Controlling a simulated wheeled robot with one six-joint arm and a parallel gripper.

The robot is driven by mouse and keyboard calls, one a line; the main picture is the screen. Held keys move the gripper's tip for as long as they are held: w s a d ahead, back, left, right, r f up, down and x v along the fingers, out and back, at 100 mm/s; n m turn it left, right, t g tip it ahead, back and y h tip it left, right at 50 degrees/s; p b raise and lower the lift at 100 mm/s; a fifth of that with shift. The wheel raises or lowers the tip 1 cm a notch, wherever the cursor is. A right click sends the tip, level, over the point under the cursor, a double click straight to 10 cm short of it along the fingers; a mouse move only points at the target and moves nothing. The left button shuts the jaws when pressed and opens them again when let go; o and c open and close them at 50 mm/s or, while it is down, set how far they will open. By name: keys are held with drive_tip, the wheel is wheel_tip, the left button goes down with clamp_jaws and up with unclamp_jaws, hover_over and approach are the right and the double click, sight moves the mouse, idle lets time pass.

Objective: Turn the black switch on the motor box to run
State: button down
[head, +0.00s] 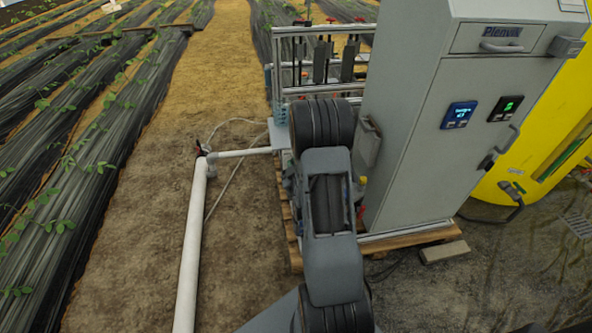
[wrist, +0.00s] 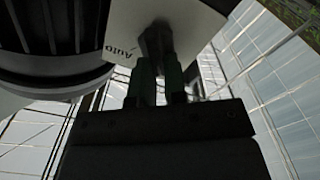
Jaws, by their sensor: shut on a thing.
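In the wrist view the black switch (wrist: 155,38) stands out from a pale plate (wrist: 124,28) marked "Auto", the face of the motor box. My gripper (wrist: 158,66) is shut on the switch, with one dark finger on each side of it. The picture is dark there, and the switch's exact pointing direction cannot be told. Any run marking is not in sight. In the head view my arm hides the gripper, the switch and the motor box.
A dark ribbed motor body (wrist: 55,35) is close on the left in the wrist view. In the head view a grey cabinet (head: 430,150) stands right of my arm on a wooden pallet (head: 292,232). A white pipe (head: 192,235) runs along the left over bare soil.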

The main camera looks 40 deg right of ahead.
drive_tip(key=shift+f+n+b, duration=0.1)
drive_tip(key=shift+n+b, duration=0.6)
drive_tip(key=shift+n, duration=0.1)
drive_tip(key=shift+a, duration=0.1)
drive_tip(key=c, duration=1.2)
unclamp_jaws()
drive_tip(key=shift+o, duration=0.2)
